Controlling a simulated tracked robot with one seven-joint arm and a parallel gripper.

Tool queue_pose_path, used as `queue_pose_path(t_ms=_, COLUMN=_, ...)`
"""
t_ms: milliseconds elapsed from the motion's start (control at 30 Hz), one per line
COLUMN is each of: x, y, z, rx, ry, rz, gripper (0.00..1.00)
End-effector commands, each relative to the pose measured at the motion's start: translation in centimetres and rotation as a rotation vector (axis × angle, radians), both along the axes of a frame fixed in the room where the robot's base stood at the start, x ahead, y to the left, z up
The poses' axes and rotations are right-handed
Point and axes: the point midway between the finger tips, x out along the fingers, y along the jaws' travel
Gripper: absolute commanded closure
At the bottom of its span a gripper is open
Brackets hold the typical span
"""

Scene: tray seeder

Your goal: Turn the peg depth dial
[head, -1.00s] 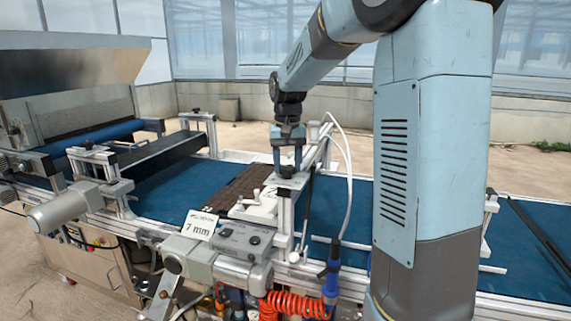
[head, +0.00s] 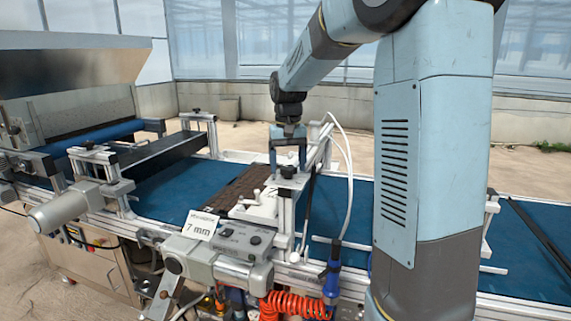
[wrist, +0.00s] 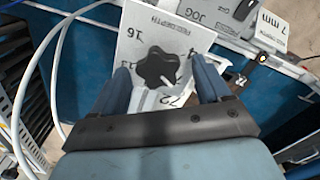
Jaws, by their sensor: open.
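The peg depth dial (wrist: 158,68) is a black lobed knob on a white plate (wrist: 185,35) printed with numbers such as 16 and 22. In the wrist view it sits between and just beyond the tips of my gripper (wrist: 160,78). The fingers are apart, one on each side of the knob; I cannot tell whether they touch it. In the head view my gripper (head: 288,168) points down over the dial on top of the machine's post, and the dial is mostly hidden by the fingers. A card (head: 199,225) reading 7 mm stands on the machine.
A blue conveyor belt (head: 160,190) runs under the frame, with a brown tray (head: 238,190) on it. A white hose (head: 348,170) loops close to the right of my gripper. A control box (head: 245,240) stands in front.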

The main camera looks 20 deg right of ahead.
Motion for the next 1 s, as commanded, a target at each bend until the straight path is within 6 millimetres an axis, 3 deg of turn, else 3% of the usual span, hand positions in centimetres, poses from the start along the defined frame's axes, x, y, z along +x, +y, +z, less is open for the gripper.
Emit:
queue_pose_path(t_ms=233, x=0.0, y=0.0, z=0.1, rx=-0.001, ry=0.001, rz=-0.001, gripper=0.24)
queue_pose_path(t_ms=367, x=0.0, y=-0.1, z=1.2, rx=-0.001, ry=0.000, rz=-0.001, gripper=0.24)
queue_pose_path(t_ms=800, x=0.2, y=0.0, z=9.4, rx=0.000, ry=-0.001, rz=-0.001, gripper=0.24)
queue_pose_path(t_ms=1000, x=0.2, y=0.0, z=12.2, rx=0.000, ry=0.000, rz=0.000, gripper=0.24)
